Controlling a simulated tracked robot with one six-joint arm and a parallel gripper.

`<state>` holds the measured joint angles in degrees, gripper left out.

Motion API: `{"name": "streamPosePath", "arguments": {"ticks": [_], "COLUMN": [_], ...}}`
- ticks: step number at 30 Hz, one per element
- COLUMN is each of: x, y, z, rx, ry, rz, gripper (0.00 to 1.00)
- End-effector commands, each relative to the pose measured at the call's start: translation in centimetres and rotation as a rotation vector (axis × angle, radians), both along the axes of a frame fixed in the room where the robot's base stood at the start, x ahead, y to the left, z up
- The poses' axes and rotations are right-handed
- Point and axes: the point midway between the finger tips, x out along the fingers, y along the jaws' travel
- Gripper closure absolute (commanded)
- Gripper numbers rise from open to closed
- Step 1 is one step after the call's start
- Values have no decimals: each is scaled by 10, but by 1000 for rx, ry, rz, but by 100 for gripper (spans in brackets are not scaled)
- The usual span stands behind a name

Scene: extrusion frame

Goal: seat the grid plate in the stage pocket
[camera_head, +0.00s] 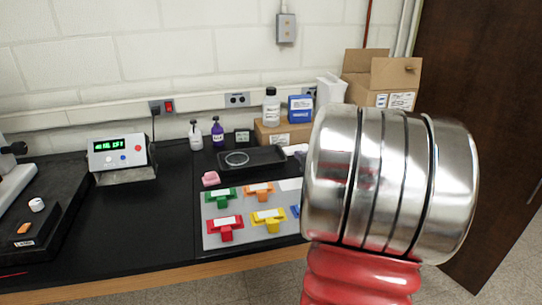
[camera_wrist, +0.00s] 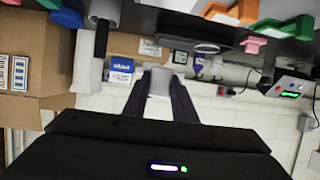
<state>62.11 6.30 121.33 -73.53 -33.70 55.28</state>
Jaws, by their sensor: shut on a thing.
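My gripper (camera_wrist: 160,73) shows in the wrist view, where the scene appears upside down. Its two dark fingers are shut on a pale piece (camera_wrist: 160,84) that fills the gap between them. Only one face of the piece shows, so I cannot make out a grid pattern. The gripper is in the air, with the wall and bench items behind it. In the head view my arm hides the gripper. A black stage-like base (camera_head: 62,232) with a white knob and an orange part stands at the left. I cannot make out a pocket in it.
A grey mat (camera_head: 212,240) carries several coloured pieces with white labels. Behind it lies a black tray (camera_head: 275,166) with a round dish. A display box (camera_head: 118,154), bottles (camera_head: 217,131) and cartons (camera_head: 383,75) stand toward the wall. Black bench top between display box and mat is clear.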

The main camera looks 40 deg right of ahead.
Motion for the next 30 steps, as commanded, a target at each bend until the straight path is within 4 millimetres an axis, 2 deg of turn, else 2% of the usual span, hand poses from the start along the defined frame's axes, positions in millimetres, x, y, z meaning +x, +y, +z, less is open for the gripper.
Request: {"name": "streamPosePath", "arguments": {"ticks": [1, 8, 12, 15, 19, 24, 30], "x": [-3, -24, -46, -64, -90, -125, -143], "y": [1, 18, 44, 66, 97, 138, 160], "z": [13, 63, 100, 118, 135, 144, 145], "rx": [-7, -8, -7, -4, -2, 0, 1], "ry": [-3, -3, -1, -1, 0, 0, 0], "rz": [16, 112, 210, 280, 366, 454, 492], "gripper": [97, 97, 97, 97, 97, 97, 97]}}
